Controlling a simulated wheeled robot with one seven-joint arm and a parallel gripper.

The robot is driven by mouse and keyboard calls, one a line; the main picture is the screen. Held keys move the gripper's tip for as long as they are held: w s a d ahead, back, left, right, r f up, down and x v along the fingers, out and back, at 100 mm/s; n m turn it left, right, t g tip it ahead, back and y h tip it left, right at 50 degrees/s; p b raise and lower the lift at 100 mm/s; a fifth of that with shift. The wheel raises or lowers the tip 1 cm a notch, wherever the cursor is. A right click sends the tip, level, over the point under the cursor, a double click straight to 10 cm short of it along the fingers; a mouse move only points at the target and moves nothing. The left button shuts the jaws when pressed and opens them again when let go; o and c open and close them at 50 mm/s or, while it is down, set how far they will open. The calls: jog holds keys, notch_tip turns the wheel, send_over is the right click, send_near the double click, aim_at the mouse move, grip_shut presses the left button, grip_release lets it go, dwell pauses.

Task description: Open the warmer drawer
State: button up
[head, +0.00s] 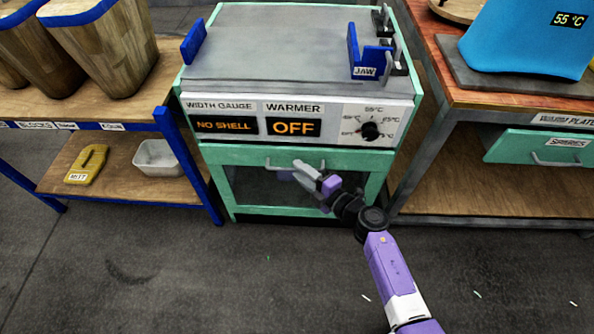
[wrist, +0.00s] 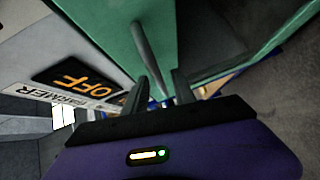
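The warmer drawer (head: 235,155) is a green front under the warmer's control panel. It looks shut, flush with the green frame. Its grey bar handle (head: 270,165) is partly hidden by my gripper (head: 302,172). The handle also shows in the wrist view (wrist: 148,52), running down toward the gap between my fingers. My gripper (wrist: 162,92) looks open, with one finger on each side of the handle's line. I cannot tell whether either finger touches the bar. The warmer display (head: 292,127) reads OFF.
A dial (head: 370,131) sits on the panel's right. A wooden shelf unit (head: 130,186) with a yellow mitt (head: 88,164) and white bin (head: 158,158) stands left. A table with a green drawer (head: 540,146) stands right.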

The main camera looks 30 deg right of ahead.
jog(key=shift+x, duration=1)
jog(key=shift+c, duration=0.4)
grip_shut()
jog(key=shift+s, duration=0.1)
